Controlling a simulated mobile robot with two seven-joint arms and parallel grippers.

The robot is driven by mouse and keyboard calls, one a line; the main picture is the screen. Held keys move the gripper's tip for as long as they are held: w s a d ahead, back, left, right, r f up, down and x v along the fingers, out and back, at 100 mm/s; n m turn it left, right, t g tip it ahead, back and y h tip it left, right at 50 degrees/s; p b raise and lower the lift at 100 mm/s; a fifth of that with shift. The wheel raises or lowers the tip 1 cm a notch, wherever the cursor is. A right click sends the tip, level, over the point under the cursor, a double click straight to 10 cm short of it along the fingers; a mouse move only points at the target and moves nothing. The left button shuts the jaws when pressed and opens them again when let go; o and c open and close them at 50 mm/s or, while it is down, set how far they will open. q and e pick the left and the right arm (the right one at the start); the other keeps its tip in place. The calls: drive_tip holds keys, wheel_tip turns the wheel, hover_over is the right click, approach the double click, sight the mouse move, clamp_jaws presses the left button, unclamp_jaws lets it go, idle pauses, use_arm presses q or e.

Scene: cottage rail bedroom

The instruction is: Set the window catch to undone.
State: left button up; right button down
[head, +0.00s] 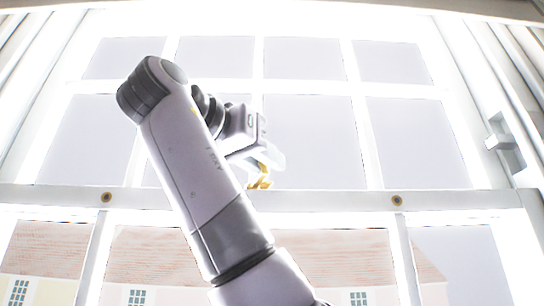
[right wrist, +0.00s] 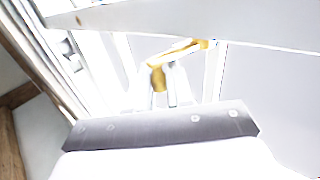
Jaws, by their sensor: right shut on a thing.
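The window catch (head: 261,181) is a small brass piece at the middle of the window's horizontal meeting rail. In the right wrist view the brass catch (right wrist: 184,52) shows a lever reaching to the right and a part between the fingers. My right gripper (head: 262,168) is at the catch and shut on it, as the right wrist view also shows (right wrist: 163,92). The gripper partly hides the catch in the head view. My left gripper is not in view.
The meeting rail (head: 330,199) runs across the window, with round brass fittings to the left (head: 106,197) and right (head: 397,200). A white bracket (head: 503,141) sits on the right side of the frame. Glass panes fill the area above and below the rail.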

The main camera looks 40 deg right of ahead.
drive_tip(key=shift+w+a+r+m+g+p, duration=0.1)
drive_tip(key=shift+a+m+g+p, duration=0.3)
drive_tip(key=shift+g, duration=0.35)
drive_tip(key=shift+w+a+r+m+g+p, duration=0.15)
drive_tip(key=shift+m+g, duration=0.35)
drive_tip(key=shift+g, duration=0.25)
drive_tip(key=shift+f+m+g, duration=0.1)
drive_tip(key=shift+m+g, duration=0.2)
drive_tip(key=shift+g, duration=0.2)
drive_tip(key=c, duration=1.1)
unclamp_jaws()
drive_tip(key=shift+c, duration=0.2)
drive_tip(key=shift+f, duration=0.1)
